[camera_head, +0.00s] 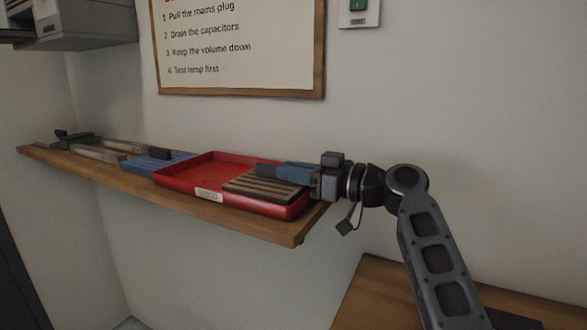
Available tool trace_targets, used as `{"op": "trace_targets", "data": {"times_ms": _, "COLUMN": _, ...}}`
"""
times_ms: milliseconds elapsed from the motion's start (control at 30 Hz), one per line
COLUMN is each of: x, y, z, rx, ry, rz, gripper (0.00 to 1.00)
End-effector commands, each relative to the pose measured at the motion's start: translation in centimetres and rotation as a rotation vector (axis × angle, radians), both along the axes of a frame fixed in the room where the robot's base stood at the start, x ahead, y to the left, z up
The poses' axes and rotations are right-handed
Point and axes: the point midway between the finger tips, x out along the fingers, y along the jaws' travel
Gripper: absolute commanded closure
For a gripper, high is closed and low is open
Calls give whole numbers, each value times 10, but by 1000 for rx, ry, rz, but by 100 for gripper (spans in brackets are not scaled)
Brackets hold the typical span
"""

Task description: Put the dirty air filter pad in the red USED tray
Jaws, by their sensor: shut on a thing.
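The dirty air filter pad (262,190), tan-brown with dark stripes, is over the right half of the red tray (190,175). It looks almost flat; I cannot tell whether it touches the tray floor. The red tray stands on the wooden shelf, with a pale label on its front wall too small to read. My gripper (285,172) reaches in from the right, its blue-grey fingers over the pad's back part. It is shut on the pad, though the fingers and wrist hide the contact and the tray's back right corner.
A blue ribbed item (160,160) lies on the wooden shelf (225,217) just left of the tray. A framed notice (240,45) hangs above. A wooden surface (375,295) is below right.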

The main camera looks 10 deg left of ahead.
Motion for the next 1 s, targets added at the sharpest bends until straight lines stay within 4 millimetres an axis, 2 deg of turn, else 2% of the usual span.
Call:
{"op": "trace_targets", "data": {"times_ms": 400, "x": 0, "y": 0, "z": -5, "rx": 1, "ry": -1, "rz": 0, "gripper": 100}}
{"op": "trace_targets", "data": {"times_ms": 433, "x": 0, "y": 0, "z": -4, "rx": 0, "ry": -1, "rz": 0, "gripper": 81}}
{"op": "trace_targets", "data": {"times_ms": 700, "x": 0, "y": 0, "z": -4, "rx": 0, "ry": 0, "rz": 0, "gripper": 55}}
{"op": "trace_targets", "data": {"times_ms": 1000, "x": 0, "y": 0, "z": -3, "rx": 0, "ry": 0, "rz": 0, "gripper": 54}}
